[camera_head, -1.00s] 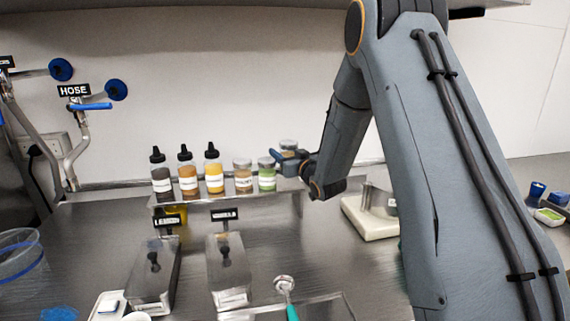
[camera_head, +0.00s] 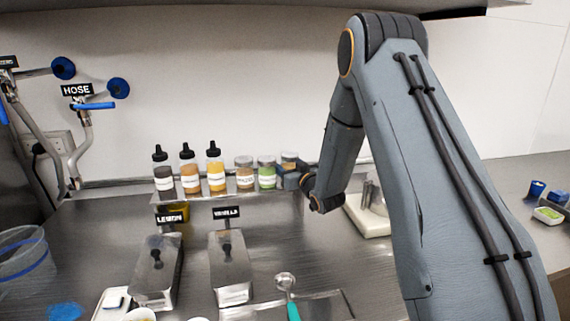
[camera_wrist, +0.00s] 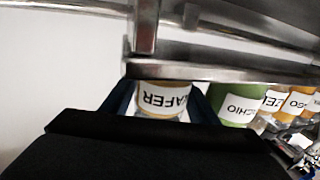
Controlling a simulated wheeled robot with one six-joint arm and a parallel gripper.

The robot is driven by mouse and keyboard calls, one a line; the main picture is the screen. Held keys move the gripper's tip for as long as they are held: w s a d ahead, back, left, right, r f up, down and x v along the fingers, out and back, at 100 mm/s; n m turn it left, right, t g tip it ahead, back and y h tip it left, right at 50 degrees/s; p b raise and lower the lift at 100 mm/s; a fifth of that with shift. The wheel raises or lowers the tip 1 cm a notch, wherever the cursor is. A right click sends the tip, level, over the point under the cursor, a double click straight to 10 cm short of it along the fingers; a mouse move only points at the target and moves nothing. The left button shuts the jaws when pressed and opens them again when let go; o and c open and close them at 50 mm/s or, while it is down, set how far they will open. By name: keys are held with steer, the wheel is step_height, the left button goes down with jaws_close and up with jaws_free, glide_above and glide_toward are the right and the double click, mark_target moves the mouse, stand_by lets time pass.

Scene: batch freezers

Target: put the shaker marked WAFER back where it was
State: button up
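The WAFER shaker (camera_head: 289,160) is at the right end of the row of bottles and shakers on the steel shelf (camera_head: 240,200), beside the green shaker (camera_head: 267,174). In the wrist view its white label, reading "AFER" upside down (camera_wrist: 162,98), sits between the two blue fingers of my gripper (camera_wrist: 162,108). The fingers lie close against both its sides. In the head view my gripper (camera_head: 290,178) covers the shaker's lower part. I cannot tell whether its base touches the shelf.
Another shaker (camera_head: 244,173) and several dark-capped squeeze bottles (camera_head: 190,170) stand left of the green shaker. A metal rail (camera_wrist: 220,73) crosses close to the WAFER shaker. A pale-based device (camera_head: 368,215) stands to the right. LEMON and VANILLA signs (camera_head: 226,212) stand in front.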

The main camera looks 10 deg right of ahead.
steer(key=shift+r, duration=0.1)
steer(key=shift+s+d, duration=0.1)
steer(key=shift+s, duration=0.15)
steer(key=s+d+f+g+h+b, duration=0.1)
steer(key=s+f+g, duration=0.1)
steer(key=s, duration=0.5)
steer(key=s+d+f+m+g+h+b, duration=0.1)
steer(key=s+f+g+h, duration=0.1)
steer(key=s, duration=0.6)
steer(key=s+d+f+m+g+h+b, duration=0.1)
steer(key=s+f+g, duration=0.2)
steer(key=s, duration=0.5)
steer(key=shift+s+d+f+g, duration=0.1)
steer(key=shift+d+f+g, duration=0.2)
steer(key=shift+g, duration=0.5)
steer(key=s+a+g, duration=0.1)
steer(key=s+g, duration=0.1)
steer(key=s, duration=0.4)
steer(key=s+a+f+g, duration=0.1)
steer(key=s+g, duration=0.2)
steer(key=s, duration=0.4)
steer(key=s+a+m+g, duration=0.1)
steer(key=s+g, duration=0.1)
steer(key=s, duration=0.5)
steer(key=shift+s+a+f+g+h, duration=0.1)
steer(key=shift+s+f+g+h, duration=0.1)
steer(key=shift+f+g+h, duration=0.1)
